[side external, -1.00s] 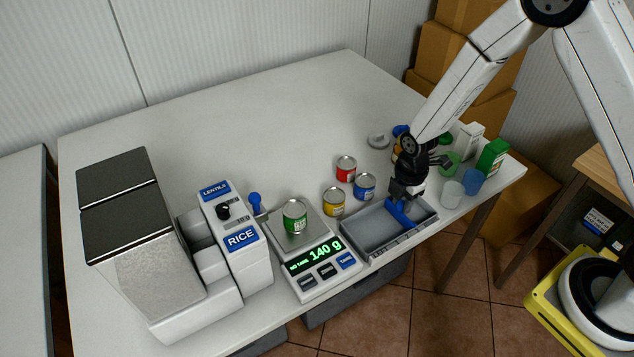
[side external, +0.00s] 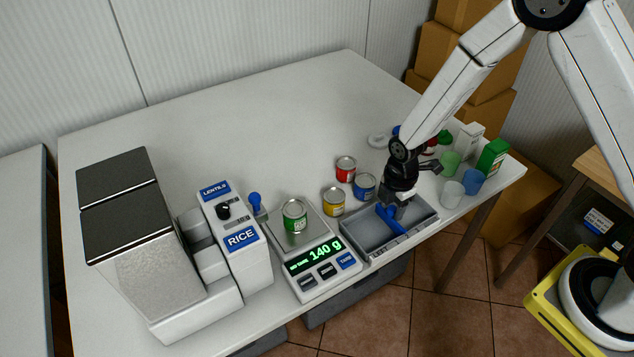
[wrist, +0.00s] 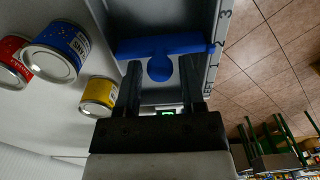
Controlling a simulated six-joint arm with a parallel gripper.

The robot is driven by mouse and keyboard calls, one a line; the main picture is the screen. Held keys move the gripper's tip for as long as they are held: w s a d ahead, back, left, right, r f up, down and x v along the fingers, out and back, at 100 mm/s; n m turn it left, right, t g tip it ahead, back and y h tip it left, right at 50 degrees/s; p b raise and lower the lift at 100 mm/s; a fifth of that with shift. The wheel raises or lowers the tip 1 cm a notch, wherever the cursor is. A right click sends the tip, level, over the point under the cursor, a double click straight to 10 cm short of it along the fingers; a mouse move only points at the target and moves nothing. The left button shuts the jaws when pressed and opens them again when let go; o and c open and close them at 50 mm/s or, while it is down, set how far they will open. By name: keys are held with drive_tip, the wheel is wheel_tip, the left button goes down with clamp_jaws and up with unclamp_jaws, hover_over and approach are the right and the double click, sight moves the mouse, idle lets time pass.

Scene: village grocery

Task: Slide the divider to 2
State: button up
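The blue divider (side external: 391,220) stands across the grey tray (side external: 363,252), right of the tray's middle in the side view. In the wrist view the divider (wrist: 188,44) has a round knob on it. Its right end lies about level with the number 2 on the scale (wrist: 220,44) along the tray's rim, between 1 and 3. My gripper (side external: 395,203) is down at the divider. In the wrist view its two fingers (wrist: 160,74) stand either side of the knob, with visible gaps, so it looks open around it.
Red (side external: 346,169), blue (side external: 364,187) and yellow (side external: 334,202) cans stand close behind the tray. A scale (side external: 322,271) reading 140 g, with a green can on it, is left of the tray. Cups (side external: 452,194) and a green box (side external: 492,158) stand to the right.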

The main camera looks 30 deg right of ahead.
sight(393, 207)
drive_tip(key=shift+o, duration=0.9)
drive_tip(key=shift+r, duration=3.5)
drive_tip(key=shift+s+d+r+m, duration=0.25)
drive_tip(key=shift+s+r+m, duration=0.1)
drive_tip(key=shift+r+m, duration=0.4)
drive_tip(key=s+d+r+m+t, duration=0.2)
drive_tip(key=s+r+m, duration=0.5)
drive_tip(key=m, duration=0.9)
drive_tip(key=s+d, duration=0.1)
drive_tip(key=s, duration=0.2)
drive_tip(key=shift+d+r+t, duration=0.25)
drive_tip(key=shift+d+t, duration=0.05)
drive_tip(key=shift+d, duration=0.05)
